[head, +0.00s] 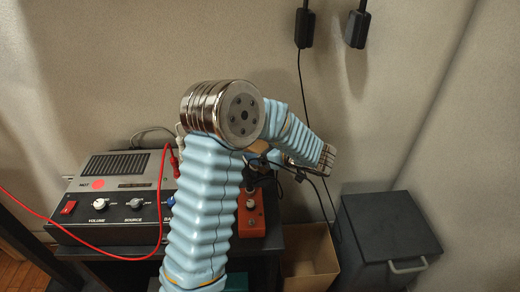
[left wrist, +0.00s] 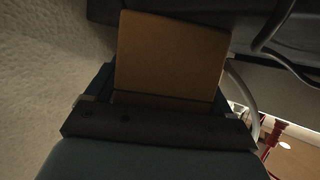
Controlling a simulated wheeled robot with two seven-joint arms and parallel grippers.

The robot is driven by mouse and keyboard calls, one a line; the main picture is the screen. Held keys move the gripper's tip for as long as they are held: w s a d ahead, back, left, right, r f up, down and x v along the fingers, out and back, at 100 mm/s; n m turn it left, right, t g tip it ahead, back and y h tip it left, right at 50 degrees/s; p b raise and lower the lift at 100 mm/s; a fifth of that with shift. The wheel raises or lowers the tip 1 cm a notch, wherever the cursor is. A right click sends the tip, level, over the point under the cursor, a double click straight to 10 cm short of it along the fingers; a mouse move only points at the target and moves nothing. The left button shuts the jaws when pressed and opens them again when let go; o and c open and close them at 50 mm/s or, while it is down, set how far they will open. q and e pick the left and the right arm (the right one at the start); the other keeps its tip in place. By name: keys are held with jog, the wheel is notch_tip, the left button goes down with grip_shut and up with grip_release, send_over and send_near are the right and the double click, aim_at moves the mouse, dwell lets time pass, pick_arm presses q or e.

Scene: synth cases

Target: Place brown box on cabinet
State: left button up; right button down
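The brown box (head: 308,262) stands low between the black table and the cabinet in the head view; its lower part is cut off by the frame edge. The dark grey cabinet (head: 392,228) with a light handle stands to its right, its top bare. My left gripper (head: 326,160) is above and apart from the box in the head view, small and partly turned away. In the left wrist view a flat brown face (left wrist: 170,55) fills the middle beyond the dark gripper body; whether the fingers touch it is too dark to tell. My right gripper is not in view.
A grey radio-like device (head: 110,195) with knobs and a red cable sits on the black table at left. An orange pedal (head: 250,215) is beside my arm. Black cables hang from the wall and pass near my gripper. The wall is close behind.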

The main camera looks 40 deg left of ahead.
pick_arm(q)
jog(key=shift+o, duration=1.3)
jog(key=shift+r, duration=0.1)
jog(key=shift+d+r, duration=0.15)
jog(key=v, duration=1.1)
jog(key=shift+d+r, duration=0.15)
jog(key=shift+d, duration=0.15)
